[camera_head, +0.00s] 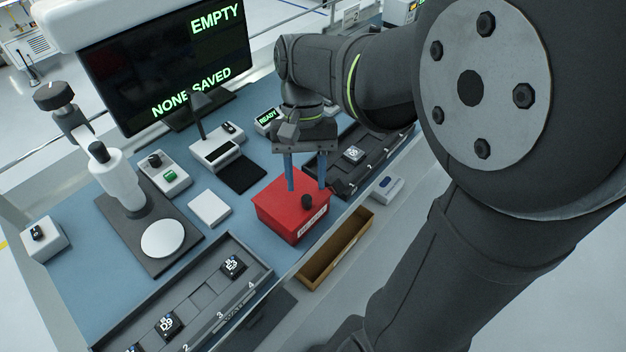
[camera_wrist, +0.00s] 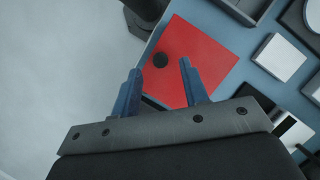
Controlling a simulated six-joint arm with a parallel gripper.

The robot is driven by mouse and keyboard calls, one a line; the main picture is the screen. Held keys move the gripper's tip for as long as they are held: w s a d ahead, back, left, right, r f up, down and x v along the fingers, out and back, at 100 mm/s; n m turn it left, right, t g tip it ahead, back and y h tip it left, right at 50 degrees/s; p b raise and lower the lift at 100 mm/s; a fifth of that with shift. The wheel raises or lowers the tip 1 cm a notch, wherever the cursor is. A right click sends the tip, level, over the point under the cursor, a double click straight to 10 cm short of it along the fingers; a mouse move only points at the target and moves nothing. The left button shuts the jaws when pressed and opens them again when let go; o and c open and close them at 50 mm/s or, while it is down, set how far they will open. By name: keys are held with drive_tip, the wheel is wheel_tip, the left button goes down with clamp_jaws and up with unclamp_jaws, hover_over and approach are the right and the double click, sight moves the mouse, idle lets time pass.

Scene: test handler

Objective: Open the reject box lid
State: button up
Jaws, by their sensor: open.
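The reject box (camera_head: 281,213) is a red box with a white label on its front side, standing near the front edge of the blue bench. Its red lid is down on the box and carries a round black knob (camera_head: 307,200). My gripper (camera_head: 306,188) points down over the box, with its two blue fingers apart and nothing between them. In the wrist view the lid (camera_wrist: 201,57) lies beyond the fingers (camera_wrist: 160,78), and the knob (camera_wrist: 160,60) shows near the gap between them, toward the left finger. I cannot tell the exact height of the fingertips above the knob.
A dark tray (camera_head: 364,172) holding a chip stands right of the box. An open brown bin (camera_head: 335,248) lies in front. A numbered tray (camera_head: 200,296) with several chips is at the lower left. A white square block (camera_head: 209,207) and black pad (camera_head: 243,172) sit left of the box.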

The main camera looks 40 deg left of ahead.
sight(306, 198)
drive_tip(key=shift+x, duration=1.65)
clamp_jaws()
